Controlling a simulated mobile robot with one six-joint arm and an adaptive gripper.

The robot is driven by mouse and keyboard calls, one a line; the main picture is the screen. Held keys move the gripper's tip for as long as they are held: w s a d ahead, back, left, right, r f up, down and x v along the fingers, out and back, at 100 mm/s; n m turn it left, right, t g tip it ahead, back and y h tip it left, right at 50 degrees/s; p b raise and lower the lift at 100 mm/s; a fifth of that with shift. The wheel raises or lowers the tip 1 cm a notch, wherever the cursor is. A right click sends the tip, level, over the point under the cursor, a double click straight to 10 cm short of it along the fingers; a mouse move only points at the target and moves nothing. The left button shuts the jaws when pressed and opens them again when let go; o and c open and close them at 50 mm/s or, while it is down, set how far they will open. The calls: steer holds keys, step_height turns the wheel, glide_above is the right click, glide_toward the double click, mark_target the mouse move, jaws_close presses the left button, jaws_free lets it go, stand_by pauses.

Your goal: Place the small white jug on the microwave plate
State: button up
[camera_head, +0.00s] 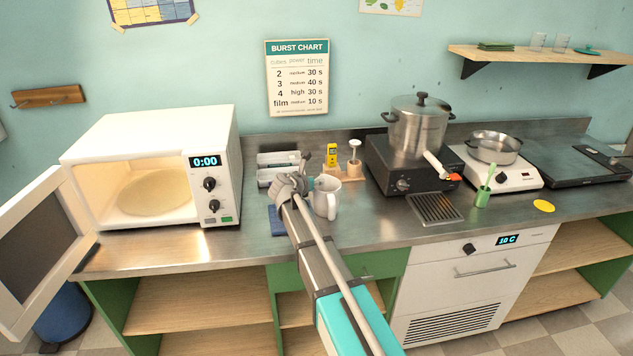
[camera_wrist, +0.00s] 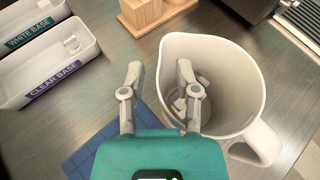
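The white jug (camera_head: 326,199) stands upright on the steel counter, partly hidden by my arm in the head view. In the wrist view the jug (camera_wrist: 240,60) shows its open mouth, with its handle at lower right. My gripper (camera_wrist: 158,75) is open at its rim. The right finger appears over or inside the mouth and the left finger outside the wall; contact cannot be told. In the head view my gripper (camera_head: 292,187) is just left of the jug. The round, pale microwave plate (camera_head: 156,194) lies inside the lit microwave (camera_head: 150,150) at left; it looks empty.
The microwave door (camera_head: 38,250) hangs open to the left. A blue mat (camera_wrist: 88,165) lies beside the jug. Labelled trays (camera_head: 278,160) and wooden stands (camera_head: 350,171) are behind. A pot (camera_head: 418,130) on a cooker stands right. Counter before the microwave is clear.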

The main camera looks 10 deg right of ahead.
steer(key=shift+r, duration=0.15)
steer(key=p+v, duration=0.5)
steer(key=v, duration=0.7)
stand_by(0.7)
steer(key=s+d+f+m+g, duration=0.1)
steer(key=s+d+f+m, duration=0.1)
steer(key=s+d+m, duration=0.1)
steer(key=s+d+f+m+g+y, duration=0.1)
steer(key=s+d+f+m+g, duration=0.1)
steer(key=s+m, duration=0.2)
steer(key=s+d+f+m+g+y, duration=0.1)
steer(key=s+d+f+m+g, duration=0.1)
steer(key=m, duration=0.4)
steer(key=shift+s+d+f, duration=0.3)
steer(key=shift+s+d, duration=0.15)
steer(key=shift+s, duration=0.1)
steer(key=shift+s+d+f, duration=0.3)
steer(key=shift+s+d, duration=0.1)
steer(key=shift+s, duration=0.2)
steer(key=s+f+m+g+y, duration=0.2)
steer(key=s+m+y, duration=0.1)
steer(key=s+m, duration=0.4)
steer(key=s+d+f+m+g+y, duration=0.1)
steer(key=s+f+m+g+y, duration=0.1)
steer(key=s+m, duration=0.6)
steer(key=shift+s+f+m+g+y, duration=0.25)
steer(key=shift+m+g+y, duration=0.15)
steer(key=shift+g+y, duration=0.3)
